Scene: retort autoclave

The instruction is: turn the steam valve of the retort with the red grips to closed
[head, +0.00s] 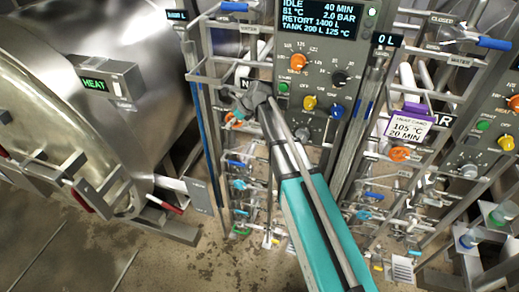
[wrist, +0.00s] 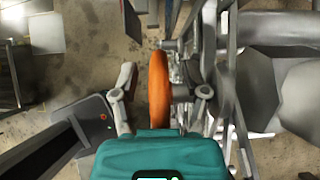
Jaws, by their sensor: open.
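An orange handwheel (wrist: 159,92) stands edge-on between the two fingers of my gripper (wrist: 167,78) in the wrist view. The fingers are apart, one on each side of the wheel, with a visible gap at the left. In the head view my gripper (head: 248,98) is at the pipework left of the control panel and hides most of this wheel; a bit of orange (head: 237,117) shows beside it. The large steel retort (head: 150,45) at the left has red grips (head: 82,200) on its door clamps. The valve's label and open or closed mark are not readable.
A control panel (head: 320,100) with knobs stands just behind and right of my gripper. Blue-handled (head: 238,184) valves sit below on the same pipe rack. Another orange wheel (head: 399,154) is on the right rack, below a purple-topped tag (head: 408,127). Bare floor lies lower left.

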